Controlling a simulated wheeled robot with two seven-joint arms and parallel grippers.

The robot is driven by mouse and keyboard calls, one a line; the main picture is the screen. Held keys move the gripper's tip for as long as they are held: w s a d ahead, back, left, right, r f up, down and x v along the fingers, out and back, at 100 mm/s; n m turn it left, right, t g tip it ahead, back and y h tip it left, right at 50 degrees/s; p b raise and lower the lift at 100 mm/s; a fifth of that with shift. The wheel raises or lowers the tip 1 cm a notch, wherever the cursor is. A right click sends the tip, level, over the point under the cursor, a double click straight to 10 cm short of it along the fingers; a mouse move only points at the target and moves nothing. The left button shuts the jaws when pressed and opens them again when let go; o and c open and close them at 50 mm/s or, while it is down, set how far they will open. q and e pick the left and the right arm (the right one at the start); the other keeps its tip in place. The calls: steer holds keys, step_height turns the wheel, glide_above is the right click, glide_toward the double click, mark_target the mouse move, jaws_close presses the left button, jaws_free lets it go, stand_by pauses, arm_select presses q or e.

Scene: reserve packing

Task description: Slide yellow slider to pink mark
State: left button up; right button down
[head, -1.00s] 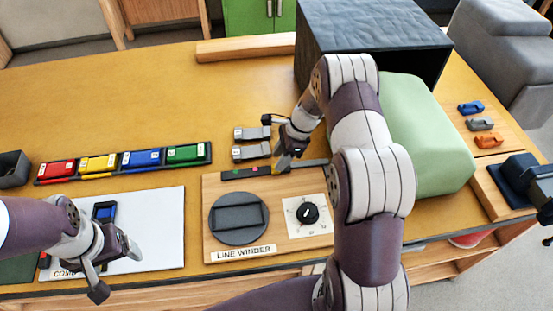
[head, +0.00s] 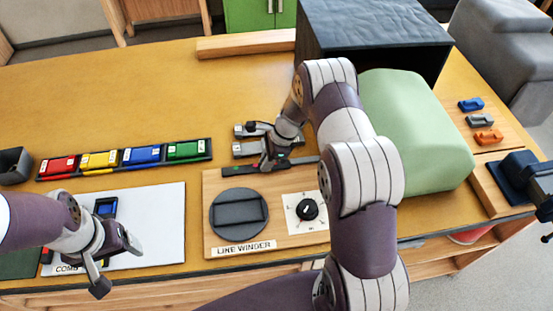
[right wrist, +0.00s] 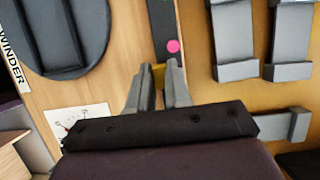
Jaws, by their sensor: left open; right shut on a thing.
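The dark slider track (head: 236,171) lies along the back of the wooden line winder board (head: 212,254). My right gripper (head: 268,166) is down at the track, and its fingers are shut on the yellow slider (right wrist: 158,75), seen in the right wrist view between the fingertips (right wrist: 158,88). The pink mark (right wrist: 173,46) is a round dot on the track, just beyond the slider and apart from it. In the head view the gripper hides the slider. My left gripper (head: 118,262) is open and empty over the white sheet at the left.
A green mark (head: 253,168) is on the track. The board has a grey round disc (head: 239,214) and a black dial (head: 307,208). Grey brackets (head: 250,148) lie behind the track. A green padded block (head: 410,135) stands right of my right arm.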

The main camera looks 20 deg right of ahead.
mark_target(251, 171)
steer(key=a, duration=0.1)
steer(key=w+a, duration=0.1)
steer(key=a, duration=0.1)
steer(key=shift+a, duration=0.1)
steer(key=shift+s, duration=0.1)
steer(key=c, duration=1.1)
jaws_free()
steer(key=shift+o, duration=0.2)
steer(key=b+v, duration=0.2)
steer(key=v, duration=1)
steer(key=shift+r+b, duration=0.35)
